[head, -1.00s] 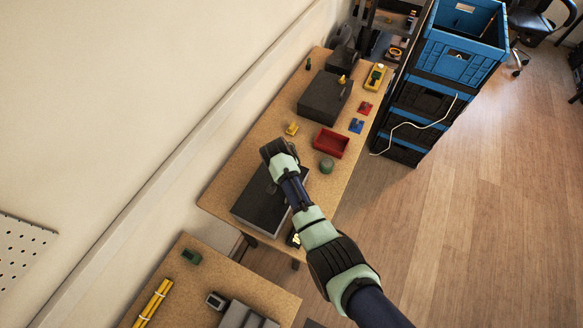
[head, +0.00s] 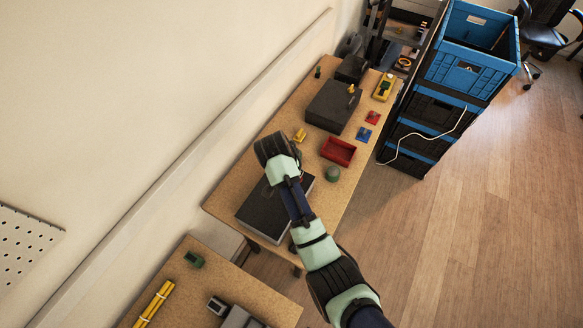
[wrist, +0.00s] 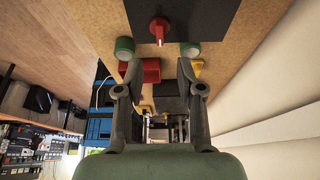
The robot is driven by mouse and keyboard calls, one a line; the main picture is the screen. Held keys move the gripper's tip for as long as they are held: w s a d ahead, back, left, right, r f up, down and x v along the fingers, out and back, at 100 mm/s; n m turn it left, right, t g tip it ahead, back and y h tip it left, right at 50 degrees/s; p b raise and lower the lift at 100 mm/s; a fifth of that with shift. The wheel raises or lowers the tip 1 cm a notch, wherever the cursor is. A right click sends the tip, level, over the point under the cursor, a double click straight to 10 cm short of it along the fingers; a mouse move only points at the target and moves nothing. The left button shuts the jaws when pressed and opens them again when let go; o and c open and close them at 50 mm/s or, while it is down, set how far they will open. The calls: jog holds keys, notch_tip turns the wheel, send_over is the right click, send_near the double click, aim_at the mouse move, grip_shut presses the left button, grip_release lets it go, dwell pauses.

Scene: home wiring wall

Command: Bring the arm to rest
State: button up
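My arm reaches over the workbench (head: 228,190), with its end above the black box (head: 262,222) at the near end of the bench. The arm's own links hide the fingers in the head view. In the wrist view my gripper (wrist: 160,72) has its two fingers spread apart, with nothing held between them. Beyond the fingertips are a dark panel (wrist: 205,18) with a red knob (wrist: 160,28) and two green rolls, one to the left (wrist: 124,48) and one to the right (wrist: 190,50).
A red bin (head: 338,151), a green roll (head: 332,173), a dark box (head: 333,106) and small coloured parts stand farther along the bench. Blue and black crates (head: 465,50) are stacked at its right. A second bench (head: 262,297) is at the bottom. Open wooden floor lies right.

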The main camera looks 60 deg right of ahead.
jog(key=shift+v, duration=1.1)
